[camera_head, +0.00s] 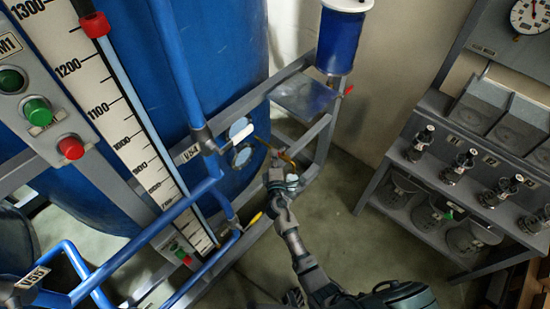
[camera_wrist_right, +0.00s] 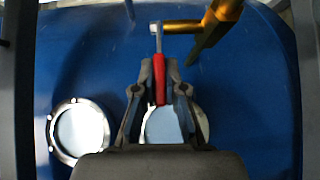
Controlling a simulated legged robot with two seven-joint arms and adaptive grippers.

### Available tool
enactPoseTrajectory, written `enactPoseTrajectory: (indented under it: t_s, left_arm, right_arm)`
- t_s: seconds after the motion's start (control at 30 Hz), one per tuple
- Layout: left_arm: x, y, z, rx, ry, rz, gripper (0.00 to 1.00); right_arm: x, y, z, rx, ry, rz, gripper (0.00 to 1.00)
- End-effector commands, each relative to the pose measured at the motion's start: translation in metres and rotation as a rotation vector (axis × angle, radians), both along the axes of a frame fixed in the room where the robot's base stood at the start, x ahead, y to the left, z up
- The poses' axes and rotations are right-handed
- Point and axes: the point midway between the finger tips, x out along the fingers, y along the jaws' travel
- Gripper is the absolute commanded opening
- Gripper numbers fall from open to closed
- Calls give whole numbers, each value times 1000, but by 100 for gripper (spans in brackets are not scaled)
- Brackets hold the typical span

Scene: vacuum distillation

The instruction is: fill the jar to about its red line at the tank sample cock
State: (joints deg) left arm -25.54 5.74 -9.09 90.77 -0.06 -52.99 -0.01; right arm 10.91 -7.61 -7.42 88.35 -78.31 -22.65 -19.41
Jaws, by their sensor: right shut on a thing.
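My right gripper (camera_head: 273,168) reaches up to the tank's sample cock. In the right wrist view its fingers (camera_wrist_right: 159,92) are shut on the red lever (camera_wrist_right: 158,65) of the cock. The brass sample cock (camera_wrist_right: 215,25) comes in at the upper right of that view, and its brass pipe (camera_head: 287,159) shows beside my gripper in the head view. A small pale thing (camera_head: 292,181) sits just right of my gripper; it may be the jar, but I cannot tell, and no red line or liquid shows. My left gripper is not in view.
The blue tank (camera_head: 225,70) stands behind a grey frame with blue pipes (camera_head: 175,75). Round sight glasses (camera_wrist_right: 80,130) are on its wall. A blue cylinder (camera_head: 338,45) and flat shelf (camera_head: 303,97) are above right. A grey rack (camera_head: 400,165) stands right; floor between is clear.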

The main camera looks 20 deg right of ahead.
Motion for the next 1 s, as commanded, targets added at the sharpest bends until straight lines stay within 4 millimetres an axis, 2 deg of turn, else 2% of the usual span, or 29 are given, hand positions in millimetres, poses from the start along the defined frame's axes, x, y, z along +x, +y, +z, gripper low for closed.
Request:
enactPoseTrajectory:
  t_s: [0.03,0.37,0.4,0.47,0.5,0.83,1.0]
  left_arm:
    - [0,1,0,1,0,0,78]
    - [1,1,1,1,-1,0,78]
    - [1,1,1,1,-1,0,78]
    - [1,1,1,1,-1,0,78]
    - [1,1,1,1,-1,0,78]
    - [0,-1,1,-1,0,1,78]
    - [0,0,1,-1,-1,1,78]
  right_arm:
    - [-2,-4,-6,0,11,-13,0]
    - [-2,-4,-7,0,12,-10,0]
    - [-2,-4,-7,0,12,-10,18]
    - [-2,-4,-7,0,12,-10,33]
    - [-2,-3,-6,0,11,-10,36]
    - [-5,-2,-3,-2,6,-9,36]
    - [-29,4,-4,0,7,-9,36]
